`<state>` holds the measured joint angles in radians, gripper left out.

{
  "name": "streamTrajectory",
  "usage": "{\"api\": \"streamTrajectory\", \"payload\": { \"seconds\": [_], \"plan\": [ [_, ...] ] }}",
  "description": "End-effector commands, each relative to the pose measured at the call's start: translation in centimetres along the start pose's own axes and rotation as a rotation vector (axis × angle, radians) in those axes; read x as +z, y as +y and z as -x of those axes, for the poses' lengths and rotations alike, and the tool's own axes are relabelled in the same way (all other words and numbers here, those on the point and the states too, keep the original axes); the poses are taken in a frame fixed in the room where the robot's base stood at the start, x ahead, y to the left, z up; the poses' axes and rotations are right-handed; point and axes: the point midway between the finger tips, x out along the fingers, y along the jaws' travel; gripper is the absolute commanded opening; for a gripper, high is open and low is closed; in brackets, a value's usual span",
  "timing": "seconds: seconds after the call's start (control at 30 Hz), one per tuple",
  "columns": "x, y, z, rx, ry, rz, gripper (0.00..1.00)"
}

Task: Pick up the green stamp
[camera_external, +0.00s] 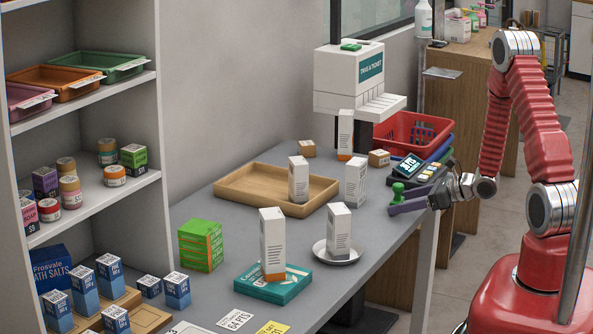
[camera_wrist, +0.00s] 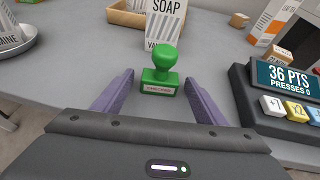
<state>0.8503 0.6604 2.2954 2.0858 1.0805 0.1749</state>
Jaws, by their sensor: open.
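The green stamp (camera_wrist: 160,75) stands upright on the grey counter, with a round knob on top and a pale label on its base. In the external view the stamp (camera_external: 398,192) is at the counter's right edge, by my gripper. My gripper (camera_wrist: 158,90) is open, its two purple fingers spread to the left and right of the stamp. The stamp sits centred near the fingertips, with gaps on both sides. In the external view the near finger of my gripper (camera_external: 402,207) covers the stamp's lower part.
A dark points device (camera_wrist: 285,95) with a screen and keys stands close on the right. A white soap box (camera_wrist: 165,22) stands just behind the stamp. A wooden tray (camera_external: 262,182), a red basket (camera_external: 405,135) and several white boxes occupy the counter. A small round dish (camera_external: 355,257) holds a box.

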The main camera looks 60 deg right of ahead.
Motion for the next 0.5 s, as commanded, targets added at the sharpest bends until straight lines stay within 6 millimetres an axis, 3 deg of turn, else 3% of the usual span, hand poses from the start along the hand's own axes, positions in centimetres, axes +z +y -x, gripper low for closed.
{"api": "streamTrajectory", "payload": {
  "seconds": [0.27,0.5],
  "plan": [
    [0.0,0.01,0.02,0.0,0.0,0.0,0.66],
    [0.0,0.01,0.03,0.0,0.0,0.0,0.49]
  ]
}}
